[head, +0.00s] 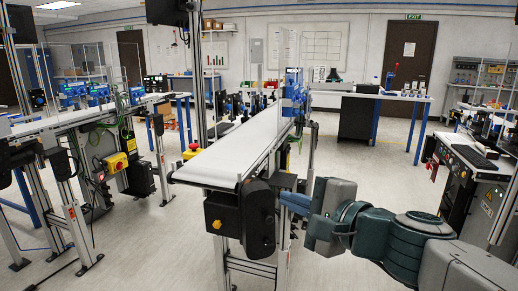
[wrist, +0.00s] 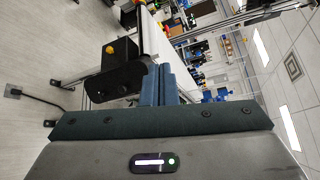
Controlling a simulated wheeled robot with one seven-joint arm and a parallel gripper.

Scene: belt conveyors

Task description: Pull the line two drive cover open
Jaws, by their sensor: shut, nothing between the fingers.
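The black drive cover (head: 259,217) is a tall, rounded housing at the near end of the middle conveyor (head: 222,165), below its white belt. It looks closed. No line number is readable, so I cannot confirm this is line two. My gripper (head: 285,198) is just right of the cover, its fingers pointing left; part of it is hidden against the conveyor frame. In the wrist view my two blue-grey fingers (wrist: 160,72) are together and empty. The cover (wrist: 118,82) shows left of them there. I cannot tell whether they touch it.
A black box with a yellow button (head: 217,222) hangs left of the cover. A red-and-yellow stop button (head: 192,150) sits at the belt's left side. Another conveyor (head: 70,120) stands at left and a bench (head: 470,155) at right. Floor between is clear.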

